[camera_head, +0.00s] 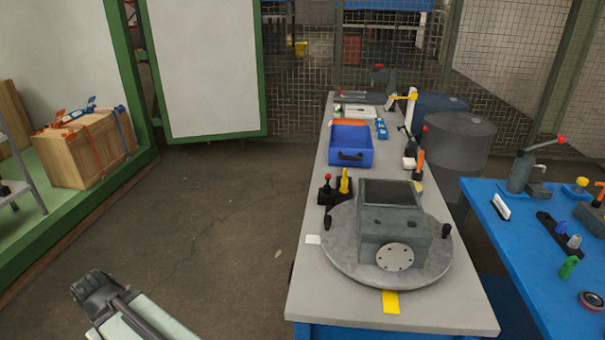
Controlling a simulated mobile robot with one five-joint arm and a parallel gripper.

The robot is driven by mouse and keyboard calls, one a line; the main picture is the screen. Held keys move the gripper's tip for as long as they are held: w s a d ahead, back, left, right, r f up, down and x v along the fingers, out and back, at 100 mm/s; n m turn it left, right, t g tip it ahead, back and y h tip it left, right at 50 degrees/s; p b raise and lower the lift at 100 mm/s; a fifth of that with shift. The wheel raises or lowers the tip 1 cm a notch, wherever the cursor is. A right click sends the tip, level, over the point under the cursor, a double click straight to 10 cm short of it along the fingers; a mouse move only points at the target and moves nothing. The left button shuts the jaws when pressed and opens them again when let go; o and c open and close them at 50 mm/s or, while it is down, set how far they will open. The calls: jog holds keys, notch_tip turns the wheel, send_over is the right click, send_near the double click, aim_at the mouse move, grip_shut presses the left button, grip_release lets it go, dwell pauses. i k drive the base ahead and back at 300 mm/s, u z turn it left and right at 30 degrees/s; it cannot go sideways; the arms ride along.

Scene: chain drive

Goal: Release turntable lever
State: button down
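A round grey turntable (340,262) lies on the near part of the grey workbench. A grey box-shaped housing (378,236) with an open top and a round flange on its front stands on it. Two black knobs sit at its rim, one at the left (327,222) and one at the right (446,231). Behind its left edge, a black base carries a red-knobbed lever (327,181) and an upright yellow lever (345,181). I cannot tell which is the turntable lever. Part of my arm shows at the lower left, apart from the bench. No gripper fingers show.
A blue bin (351,145) stands farther back on the grey bench (310,292). A wooden crate (88,150) is at the left. The floor left of the bench is clear.

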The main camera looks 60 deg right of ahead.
aim_at(326, 189)
jog(key=z, duration=0.1)
jog(key=i, duration=1.25)
jog(key=z, duration=0.9)
jog(key=k, duration=0.8)
jog(key=z, duration=0.1)
jog(key=i, duration=0.95)
jog(key=u, duration=0.1)
